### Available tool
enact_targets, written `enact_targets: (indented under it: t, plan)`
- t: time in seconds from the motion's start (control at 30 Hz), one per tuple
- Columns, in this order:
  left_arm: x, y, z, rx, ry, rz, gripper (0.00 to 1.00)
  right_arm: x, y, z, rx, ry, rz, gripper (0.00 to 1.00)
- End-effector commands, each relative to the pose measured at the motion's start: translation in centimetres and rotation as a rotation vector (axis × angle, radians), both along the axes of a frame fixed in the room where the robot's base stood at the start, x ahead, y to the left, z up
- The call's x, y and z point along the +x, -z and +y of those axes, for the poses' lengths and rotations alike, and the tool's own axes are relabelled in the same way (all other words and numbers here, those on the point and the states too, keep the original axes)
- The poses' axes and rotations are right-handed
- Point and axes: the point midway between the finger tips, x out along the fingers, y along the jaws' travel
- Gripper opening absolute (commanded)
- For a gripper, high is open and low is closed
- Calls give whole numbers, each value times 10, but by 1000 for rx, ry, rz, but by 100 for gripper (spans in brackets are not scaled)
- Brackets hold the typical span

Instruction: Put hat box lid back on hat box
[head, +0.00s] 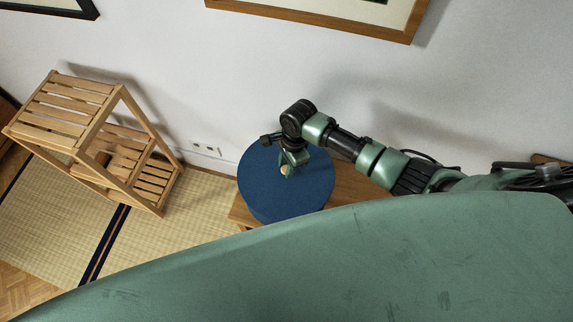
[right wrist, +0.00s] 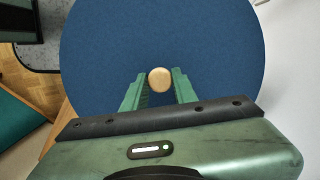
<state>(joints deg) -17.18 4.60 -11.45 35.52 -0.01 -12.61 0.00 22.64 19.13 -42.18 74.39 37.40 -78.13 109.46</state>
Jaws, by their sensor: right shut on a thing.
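The blue round hat box lid (head: 262,190) shows in the head view over a low wooden bench by the wall. In the right wrist view the lid (right wrist: 100,60) fills most of the picture, with a light wooden knob (right wrist: 160,79) at its middle. My right gripper (head: 287,170) is above the lid, its fingers (right wrist: 159,88) on both sides of the knob, shut on it. The hat box below cannot be told apart from the lid, so I cannot tell whether the lid rests on it. My left gripper is not in view.
The wooden bench (head: 345,184) stands against the white wall. A slatted wooden shelf (head: 100,135) stands at the left on tatami mats (head: 45,215). A framed picture (head: 340,22) hangs above. A wall socket (head: 206,149) is left of the lid.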

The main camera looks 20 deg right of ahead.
Motion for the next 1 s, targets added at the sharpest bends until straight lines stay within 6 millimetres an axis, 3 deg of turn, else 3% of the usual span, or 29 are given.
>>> enact_targets:
  t: [0.03,0.1,0.47,0.8,1.0]
  plan:
    - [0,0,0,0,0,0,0,0,0,0,0,0,-1,33]
    - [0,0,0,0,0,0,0,0,0,0,0,0,-1,53]
    - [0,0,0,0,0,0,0,0,-3,0,0,0,-1,53]
    - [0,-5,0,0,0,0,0,2,-53,-8,1,0,-4,53]
    - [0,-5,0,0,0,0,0,3,-74,-11,0,0,-1,53]
